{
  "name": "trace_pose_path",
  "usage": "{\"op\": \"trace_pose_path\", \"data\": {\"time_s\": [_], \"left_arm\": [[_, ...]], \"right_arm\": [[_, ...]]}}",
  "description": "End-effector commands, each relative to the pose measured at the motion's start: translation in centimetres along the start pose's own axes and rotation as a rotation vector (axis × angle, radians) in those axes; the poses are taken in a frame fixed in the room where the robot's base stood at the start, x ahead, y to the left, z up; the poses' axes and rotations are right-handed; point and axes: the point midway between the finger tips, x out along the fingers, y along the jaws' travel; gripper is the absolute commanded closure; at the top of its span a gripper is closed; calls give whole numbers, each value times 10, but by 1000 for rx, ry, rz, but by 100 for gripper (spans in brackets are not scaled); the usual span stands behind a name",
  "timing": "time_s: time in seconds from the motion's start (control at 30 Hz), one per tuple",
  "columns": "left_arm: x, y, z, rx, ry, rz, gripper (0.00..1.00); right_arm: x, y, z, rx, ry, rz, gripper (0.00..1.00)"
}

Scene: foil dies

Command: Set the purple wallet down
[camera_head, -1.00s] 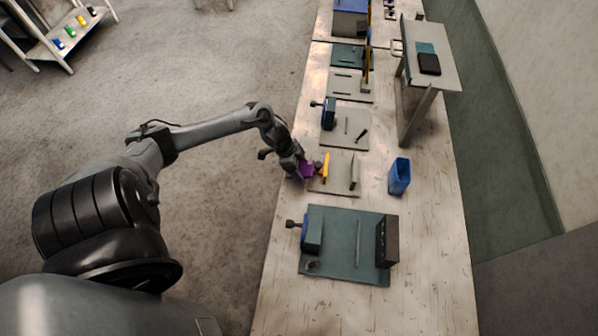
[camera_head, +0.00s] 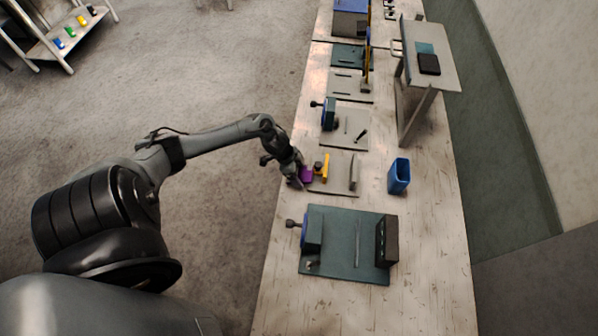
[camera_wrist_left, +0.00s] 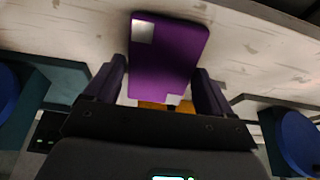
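The purple wallet (camera_head: 306,174) lies at the left side of the workbench, by the left edge of a grey board (camera_head: 333,187). In the left wrist view the wallet (camera_wrist_left: 167,55) is a flat purple rectangle with a pale square in one corner. My left gripper (camera_head: 297,182) is just left of the wallet. In the wrist view its two fingers (camera_wrist_left: 161,85) stand apart on either side of the wallet's near end, with narrow gaps showing. My right gripper is not in view.
A yellow upright piece (camera_head: 325,168) stands on the grey board just right of the wallet. A blue bin (camera_head: 398,176) stands farther right. A dark green board with a blue vise (camera_head: 312,232) lies nearer. Bare bench shows between the boards.

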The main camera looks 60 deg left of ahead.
Motion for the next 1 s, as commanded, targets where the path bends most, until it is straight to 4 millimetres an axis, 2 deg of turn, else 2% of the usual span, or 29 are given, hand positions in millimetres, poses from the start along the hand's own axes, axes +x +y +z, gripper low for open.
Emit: {"op": "trace_pose_path", "data": {"time_s": [0.03,0.1,0.37,0.53,1.0], "left_arm": [[0,0,0,0,0,0,8],[0,0,0,0,0,0,1],[0,0,0,0,0,0,1],[1,0,0,2,0,0,1],[-81,-3,-4,4,-3,0,1]], "right_arm": [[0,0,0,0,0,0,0],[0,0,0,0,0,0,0],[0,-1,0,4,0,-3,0],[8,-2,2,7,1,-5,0],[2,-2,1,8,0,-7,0]]}}
